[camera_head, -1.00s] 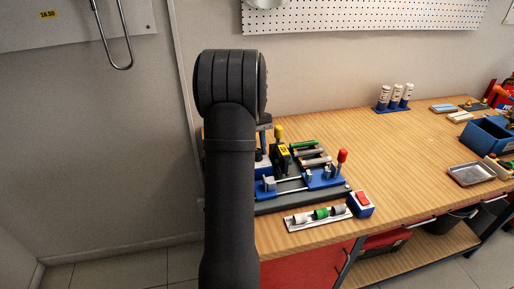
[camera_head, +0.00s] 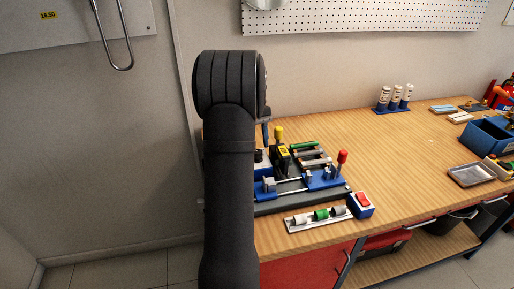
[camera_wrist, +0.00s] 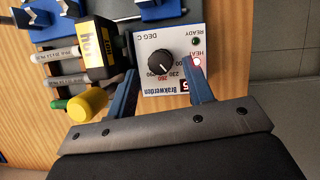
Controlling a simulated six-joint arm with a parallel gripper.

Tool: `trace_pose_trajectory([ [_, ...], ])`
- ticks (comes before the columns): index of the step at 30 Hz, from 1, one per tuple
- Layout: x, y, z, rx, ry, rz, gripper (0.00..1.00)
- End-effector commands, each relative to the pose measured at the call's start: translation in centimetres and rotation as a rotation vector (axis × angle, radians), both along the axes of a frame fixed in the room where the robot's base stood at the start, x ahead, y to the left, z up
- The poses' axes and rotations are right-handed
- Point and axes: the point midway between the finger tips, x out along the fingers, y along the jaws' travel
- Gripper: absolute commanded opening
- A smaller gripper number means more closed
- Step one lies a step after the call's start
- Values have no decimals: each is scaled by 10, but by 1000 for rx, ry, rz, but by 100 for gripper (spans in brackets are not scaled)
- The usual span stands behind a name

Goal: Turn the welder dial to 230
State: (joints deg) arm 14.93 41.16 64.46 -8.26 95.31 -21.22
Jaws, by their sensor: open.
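The welder's control panel (camera_wrist: 150,30) is white and shows upside down in the wrist view. Its round black dial (camera_wrist: 160,62) has a white pointer line directed at the lower right, around the 230 and 260 marks; the exact setting is hard to read. A red HEAT light (camera_wrist: 197,62) glows beside a dark green READY light (camera_wrist: 196,41). My gripper (camera_wrist: 160,68) is open, its blue fingers on either side of the dial with gaps to it. Whether the fingertips are level with the knob is unclear. In the head view my arm hides most of the welder.
A yellow knob (camera_wrist: 87,104) and a black block with a yellow label (camera_wrist: 95,45) lie close left of my left finger. In the head view, a red-topped lever (camera_head: 342,156), a fittings tray (camera_head: 318,219) and a red switch box (camera_head: 362,203) stand nearby. The bench middle is clear.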

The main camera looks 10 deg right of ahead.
Motion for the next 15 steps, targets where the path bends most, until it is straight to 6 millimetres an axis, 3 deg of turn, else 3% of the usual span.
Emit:
trace_pose_trajectory([
  [6, 20, 3, 46, 0, -4, 1, 47],
  [15, 34, 5, 82, 1, -1, 1, 47],
])
